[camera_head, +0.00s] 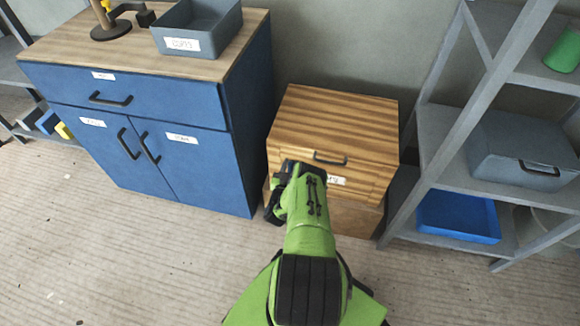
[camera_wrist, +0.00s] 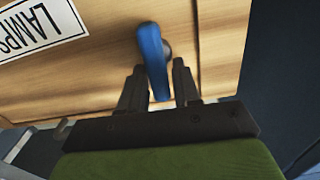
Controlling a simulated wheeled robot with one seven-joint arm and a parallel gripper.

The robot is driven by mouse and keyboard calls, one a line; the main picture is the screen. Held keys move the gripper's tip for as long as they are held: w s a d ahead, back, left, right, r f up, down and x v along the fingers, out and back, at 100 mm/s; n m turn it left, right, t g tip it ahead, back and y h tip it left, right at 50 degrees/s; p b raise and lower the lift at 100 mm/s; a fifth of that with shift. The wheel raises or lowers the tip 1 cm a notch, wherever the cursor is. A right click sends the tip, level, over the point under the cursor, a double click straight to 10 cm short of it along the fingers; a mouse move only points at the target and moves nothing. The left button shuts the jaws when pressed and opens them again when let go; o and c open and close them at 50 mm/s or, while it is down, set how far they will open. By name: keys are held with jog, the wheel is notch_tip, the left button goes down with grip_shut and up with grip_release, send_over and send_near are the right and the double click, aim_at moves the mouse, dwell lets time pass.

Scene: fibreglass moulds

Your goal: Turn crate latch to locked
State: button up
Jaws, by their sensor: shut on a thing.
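The wooden crate (camera_head: 345,122) stands on the floor between the blue cabinet and the grey shelf, its lid down. In the wrist view its front (camera_wrist: 100,75) carries a label reading "LAMPS". A blue latch (camera_wrist: 152,55) is mounted on that front and appears as a short lever, slightly tilted in the picture. My gripper (camera_wrist: 158,88) is shut on the latch, with one dark finger on each side of it. In the head view my gripper (camera_head: 277,190) is at the crate's front left, and my arm hides the latch and part of the front.
A blue cabinet (camera_head: 170,150) stands close on the left, with a grey bin (camera_head: 205,40) on its top. A grey shelf (camera_head: 450,150) stands on the right, holding a grey box (camera_head: 520,150) and a blue tray (camera_head: 460,222). The floor in front is clear.

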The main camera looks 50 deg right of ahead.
jog(key=m, duration=0.4)
jog(key=shift+s+d+f+m, duration=0.1)
jog(key=shift+s+d+m, duration=0.1)
jog(key=shift+s+m, duration=0.1)
jog(key=m, duration=0.4)
jog(key=shift+s+d+f+b, duration=0.1)
jog(key=shift+s+f+b, duration=0.1)
jog(key=shift+s+b, duration=0.1)
jog(key=m, duration=0.5)
jog(key=shift+s+d+f+b, duration=0.1)
jog(key=shift+s+f+b, duration=0.05)
jog(key=shift+f+b, duration=0.15)
jog(key=shift+s+f+m, duration=0.1)
jog(key=shift+f+m, duration=0.05)
jog(key=shift+m, duration=0.8)
jog(key=shift+f+m, duration=0.15)
jog(key=shift+m, duration=0.8)
jog(key=o, duration=0.8)
jog(key=shift+f, duration=0.1)
